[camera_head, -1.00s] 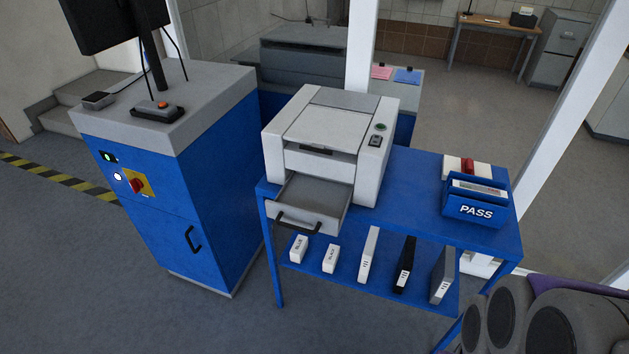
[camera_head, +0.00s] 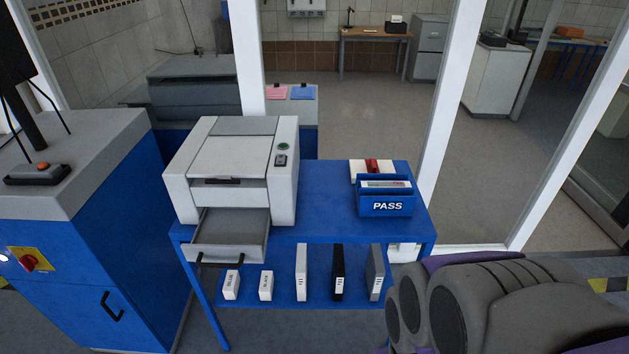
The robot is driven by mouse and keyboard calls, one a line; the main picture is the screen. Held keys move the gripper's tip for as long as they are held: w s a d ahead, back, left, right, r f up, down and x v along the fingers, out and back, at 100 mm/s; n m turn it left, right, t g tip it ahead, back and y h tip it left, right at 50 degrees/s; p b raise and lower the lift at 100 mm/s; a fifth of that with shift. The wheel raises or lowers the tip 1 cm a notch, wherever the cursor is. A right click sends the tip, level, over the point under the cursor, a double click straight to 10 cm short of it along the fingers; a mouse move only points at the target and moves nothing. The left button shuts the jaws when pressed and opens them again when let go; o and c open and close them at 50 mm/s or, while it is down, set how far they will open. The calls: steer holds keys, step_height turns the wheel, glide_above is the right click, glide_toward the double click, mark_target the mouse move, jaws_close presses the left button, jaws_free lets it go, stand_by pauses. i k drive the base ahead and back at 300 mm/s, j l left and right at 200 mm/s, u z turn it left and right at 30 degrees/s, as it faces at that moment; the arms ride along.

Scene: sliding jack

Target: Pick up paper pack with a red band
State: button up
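The white paper pack with a red band (camera_head: 372,167) lies on top of the blue table, towards its right end. It is just behind the blue PASS tray (camera_head: 386,207), which hides part of its front. My gripper is not in view. Only grey and purple links of my arm show at the lower right, well in front of the table and apart from the pack.
A white printer (camera_head: 235,160) with its drawer (camera_head: 230,240) pulled out fills the table's left half. The blue tabletop (camera_head: 325,195) is bare between printer and tray. Several binders and small boxes stand on the lower shelf (camera_head: 320,292). A blue cabinet (camera_head: 110,245) stands left.

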mark_target(372, 165)
steer(key=i+l, duration=0.4)
steer(key=i, duration=0.15)
steer(key=i+l+z, duration=0.1)
steer(key=i+l, duration=0.3)
steer(key=i, duration=0.15)
steer(key=i+l, duration=0.3)
steer(key=i, duration=0.25)
steer(key=l+z, duration=0.05)
